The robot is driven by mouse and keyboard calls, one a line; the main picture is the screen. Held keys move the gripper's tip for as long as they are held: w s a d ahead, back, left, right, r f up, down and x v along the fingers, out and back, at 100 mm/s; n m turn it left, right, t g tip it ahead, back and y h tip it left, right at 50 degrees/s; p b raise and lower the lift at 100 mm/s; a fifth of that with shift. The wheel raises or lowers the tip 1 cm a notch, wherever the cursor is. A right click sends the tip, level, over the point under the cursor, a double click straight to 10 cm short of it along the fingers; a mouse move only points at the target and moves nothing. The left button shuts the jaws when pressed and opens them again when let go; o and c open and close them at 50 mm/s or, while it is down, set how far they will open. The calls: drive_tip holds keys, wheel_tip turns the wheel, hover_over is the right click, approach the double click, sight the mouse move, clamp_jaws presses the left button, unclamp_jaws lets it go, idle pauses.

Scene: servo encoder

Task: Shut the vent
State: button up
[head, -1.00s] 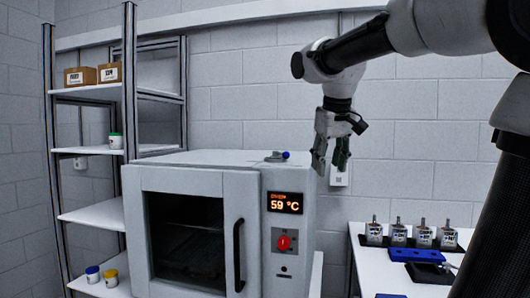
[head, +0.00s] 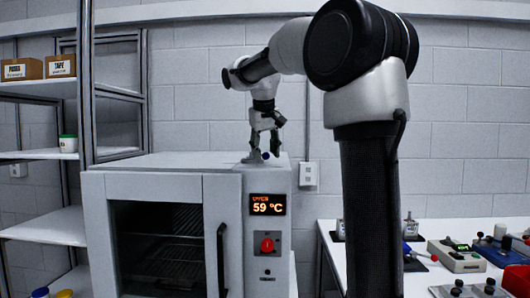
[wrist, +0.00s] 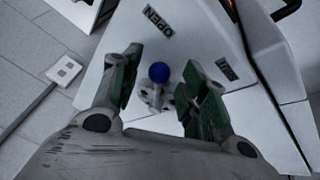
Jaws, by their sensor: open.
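The vent (wrist: 155,94) is a small grey fitting on the oven's top with a blue ball knob (wrist: 159,72). In the head view the knob (head: 265,156) shows just below my gripper (head: 265,128). My gripper is open, with one green-padded finger on each side of the knob and gaps between. Whether the fingers touch the fitting is hard to tell.
The oven (head: 150,166) shows 59 °C on its display (head: 267,205) and has a shut glass door (head: 160,245). A shelf rack (head: 45,152) stands at left. A bench (head: 330,225) with devices is at right. A wall socket (head: 308,174) is behind.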

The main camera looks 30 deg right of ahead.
drive_tip(key=shift+d+f, duration=0.1)
drive_tip(key=shift+f, duration=0.15)
drive_tip(key=shift+c, duration=0.2)
clamp_jaws()
drive_tip(key=a+m, duration=0.1)
drive_tip(key=m, duration=0.1)
drive_tip(key=a+m+g+h, duration=0.1)
drive_tip(key=shift+w+a, duration=0.3)
drive_tip(key=shift+a, duration=0.05)
drive_tip(key=shift+w+a+m+g+h, duration=0.25)
drive_tip(key=shift+w+a+m+g, duration=0.15)
drive_tip(key=shift+a+m, duration=0.5)
drive_tip(key=shift+w+a+m+g+h, duration=0.3)
drive_tip(key=shift+a+m+g, duration=0.15)
drive_tip(key=shift+m, duration=0.85)
